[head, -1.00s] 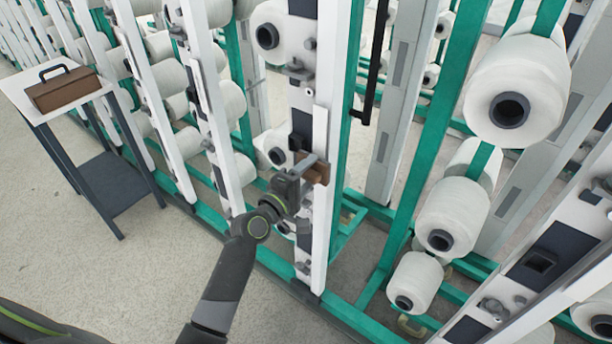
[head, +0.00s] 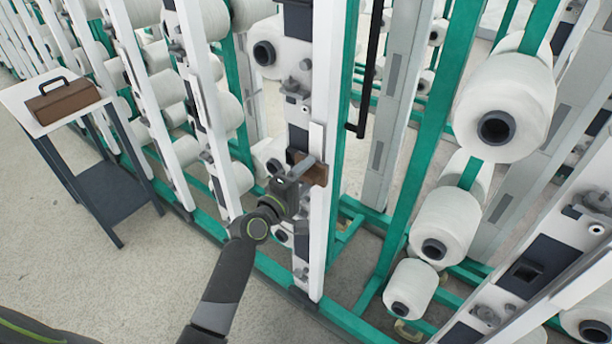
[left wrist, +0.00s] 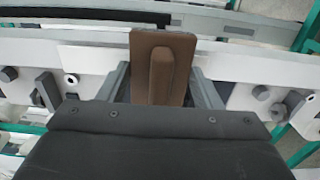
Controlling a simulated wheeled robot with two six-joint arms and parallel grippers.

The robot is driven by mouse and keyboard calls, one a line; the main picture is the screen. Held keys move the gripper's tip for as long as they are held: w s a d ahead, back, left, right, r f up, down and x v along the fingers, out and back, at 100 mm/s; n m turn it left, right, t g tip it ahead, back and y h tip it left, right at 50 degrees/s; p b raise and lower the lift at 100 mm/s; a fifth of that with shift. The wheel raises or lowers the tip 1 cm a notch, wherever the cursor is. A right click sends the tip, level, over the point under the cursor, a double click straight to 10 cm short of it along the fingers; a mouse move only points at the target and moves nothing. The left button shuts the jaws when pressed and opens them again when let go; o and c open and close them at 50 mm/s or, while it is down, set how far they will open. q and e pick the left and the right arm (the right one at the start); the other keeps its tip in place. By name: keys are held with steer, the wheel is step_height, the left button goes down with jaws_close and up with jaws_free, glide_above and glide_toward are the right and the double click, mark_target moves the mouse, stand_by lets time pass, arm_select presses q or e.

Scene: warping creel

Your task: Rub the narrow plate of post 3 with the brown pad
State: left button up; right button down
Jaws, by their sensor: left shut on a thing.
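The brown pad (head: 316,173) is a small block with a raised grip rib. My left gripper (head: 301,170) is shut on that rib. In the left wrist view the pad (left wrist: 180,70) stands upright between the two fingers (left wrist: 163,90). The pad lies across the narrow plate (head: 317,140), a pale strip on the front of a white post (head: 325,60). It appears to touch the plate, though the contact face is hidden. The plate (left wrist: 90,57) also shows beside the pad in the left wrist view. No post number is readable. My right gripper is not in view.
Knobs and dark fittings stick out of the post beside the plate. A black vertical handle (head: 369,80) hangs to its right. White yarn bobbins (head: 507,100) on green frames crowd the right. A small table (head: 92,112) with a brown toolbox (head: 62,100) stands left on open floor.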

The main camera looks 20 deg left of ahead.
arm_select(q)
steer(key=shift+w+r, duration=0.15)
step_height(320, 180, down, 4)
steer(key=b, duration=0.4)
steer(key=shift+r, duration=0.1)
stand_by(0.3)
steer(key=shift+p+v, duration=0.4)
steer(key=shift+v, duration=2.45)
steer(key=shift+v, duration=1.5)
